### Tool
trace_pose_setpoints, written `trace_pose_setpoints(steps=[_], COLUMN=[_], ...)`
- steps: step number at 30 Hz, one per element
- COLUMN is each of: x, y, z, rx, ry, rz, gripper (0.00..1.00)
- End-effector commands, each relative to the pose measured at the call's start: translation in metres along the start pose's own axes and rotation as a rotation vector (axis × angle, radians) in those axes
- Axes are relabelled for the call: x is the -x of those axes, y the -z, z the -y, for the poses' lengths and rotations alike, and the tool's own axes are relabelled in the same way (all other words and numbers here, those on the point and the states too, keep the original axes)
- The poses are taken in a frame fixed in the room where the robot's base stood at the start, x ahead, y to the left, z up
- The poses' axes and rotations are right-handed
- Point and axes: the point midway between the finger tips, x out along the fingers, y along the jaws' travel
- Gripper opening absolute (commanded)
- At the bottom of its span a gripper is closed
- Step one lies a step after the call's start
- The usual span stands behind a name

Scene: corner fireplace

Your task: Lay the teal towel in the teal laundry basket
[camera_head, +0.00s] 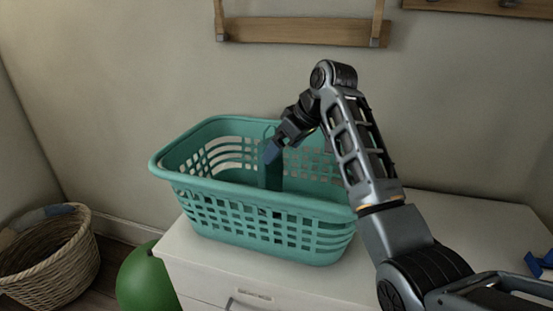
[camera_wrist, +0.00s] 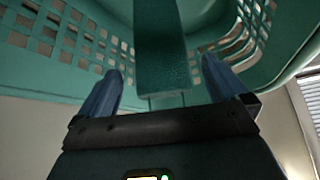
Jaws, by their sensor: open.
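The teal laundry basket (camera_head: 262,204) stands upright on a white cabinet, its side walls full of slots. My gripper (camera_head: 273,151) reaches down over the basket's opening from the right. The teal towel (camera_head: 272,176) shows as a narrow, darker strip inside the basket, just below my fingers; its lower part is hidden by the front wall. In the wrist view, the two blue fingers of my gripper (camera_wrist: 162,70) are spread. The towel (camera_wrist: 163,48) lies between them with a gap on each side, and the basket wall (camera_wrist: 60,50) is behind.
The white cabinet top (camera_head: 460,215) has free room right of the basket. A blue object (camera_head: 540,262) lies at its right edge. A wicker basket (camera_head: 50,255) and a green ball (camera_head: 146,280) are at lower left. A wooden rack (camera_head: 300,31) hangs on the wall above.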

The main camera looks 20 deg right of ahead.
Motion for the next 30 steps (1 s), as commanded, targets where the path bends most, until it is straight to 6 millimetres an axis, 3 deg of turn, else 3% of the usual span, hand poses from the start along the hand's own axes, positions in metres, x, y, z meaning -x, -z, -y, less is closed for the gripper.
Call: trace_pose_setpoints(steps=[4,10,30], x=[0.028,0.049,0.054], y=[0.000,0.000,0.000], z=[-0.001,-0.001,0.000], rx=[-0.001,0.000,0.000], ry=[-0.002,0.000,0.001], rz=[-0.003,-0.001,0.000], gripper=[1.00,1.00,1.00])
